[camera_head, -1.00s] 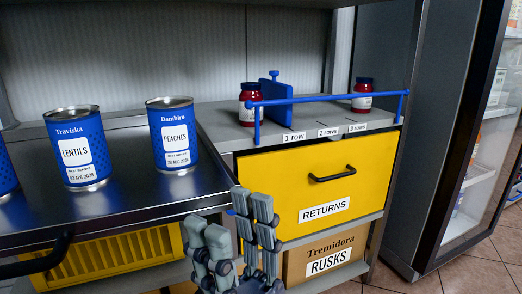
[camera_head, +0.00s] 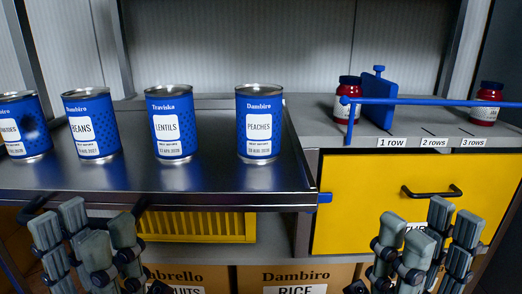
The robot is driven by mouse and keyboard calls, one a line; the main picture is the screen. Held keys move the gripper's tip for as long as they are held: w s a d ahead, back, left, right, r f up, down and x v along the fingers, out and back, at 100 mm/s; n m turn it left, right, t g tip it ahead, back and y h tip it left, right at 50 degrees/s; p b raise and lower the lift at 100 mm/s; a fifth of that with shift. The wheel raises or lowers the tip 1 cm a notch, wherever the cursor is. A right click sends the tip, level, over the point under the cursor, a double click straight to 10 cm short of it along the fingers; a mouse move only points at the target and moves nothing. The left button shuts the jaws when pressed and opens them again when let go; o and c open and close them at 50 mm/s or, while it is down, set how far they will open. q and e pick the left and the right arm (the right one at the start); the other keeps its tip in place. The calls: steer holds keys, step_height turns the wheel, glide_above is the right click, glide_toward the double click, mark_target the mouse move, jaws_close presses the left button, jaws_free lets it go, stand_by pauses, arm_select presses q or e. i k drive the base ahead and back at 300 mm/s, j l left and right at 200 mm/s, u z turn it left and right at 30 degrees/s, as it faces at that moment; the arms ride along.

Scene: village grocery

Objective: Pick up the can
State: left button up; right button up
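Several blue cans stand upright in a row on a dark metal tray (camera_head: 240,187). From the left they are a partly cut-off can with a dark dent or stain (camera_head: 30,130), a beans can (camera_head: 92,128), a lentils can (camera_head: 169,125) and a peaches can (camera_head: 259,127). My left gripper (camera_head: 92,240) is below the tray's front edge, fingers apart and empty. My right gripper (camera_head: 425,240) is in front of the yellow drawer, fingers apart and empty. Neither touches a can.
A yellow returns drawer (camera_head: 360,190) with a black handle sits right of the tray. Above it, a blue rail (camera_head: 430,102) and blue divider (camera_head: 378,100) stand by two red jars (camera_head: 348,98) (camera_head: 487,104). A yellow crate (camera_head: 195,226) and cardboard boxes (camera_head: 290,275) are below.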

mark_target(24, 130)
steer(key=k+u, duration=0.15)
steer(key=k, duration=0.3)
steer(key=i+u, duration=0.15)
steer(key=u, duration=0.2)
steer(key=i+u, duration=0.15)
steer(key=u, duration=0.25)
steer(key=i+l+u, duration=0.1)
steer(key=u, duration=0.25)
steer(key=k+l, duration=0.15)
steer(key=l, duration=0.2)
steer(key=k+l, duration=0.2)
steer(key=l, duration=0.15)
steer(key=k+l, duration=0.15)
steer(key=l, duration=0.2)
